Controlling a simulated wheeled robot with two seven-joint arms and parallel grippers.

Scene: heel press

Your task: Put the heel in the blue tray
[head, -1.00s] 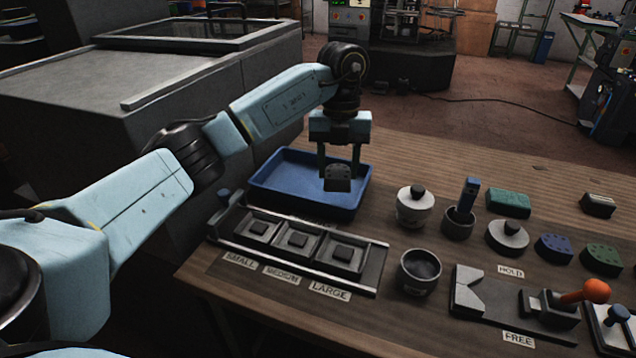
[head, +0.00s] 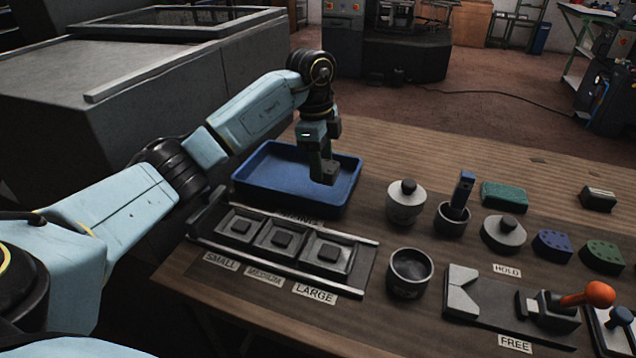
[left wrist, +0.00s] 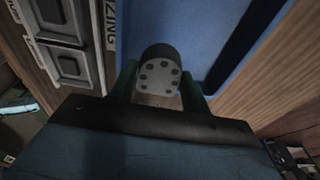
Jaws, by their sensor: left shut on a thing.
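My left gripper (head: 321,160) is shut on a grey heel (head: 323,174). It holds the heel over the right part of the blue tray (head: 265,178); I cannot tell how far above the tray floor it is. The left wrist view shows the heel (left wrist: 160,72) with several dark holes in its grey face, between the two fingers. The blue tray (left wrist: 200,30) lies beyond it there. No other thing shows in the tray. My right gripper is not in view.
In front of the tray is a rack (head: 285,245) with places labelled small, medium and large. Right of the tray stand a lidded pot (head: 405,205), an open cup (head: 409,270), a blue heel (head: 552,245), a green heel (head: 603,255) and an orange-knobbed clamp (head: 560,305).

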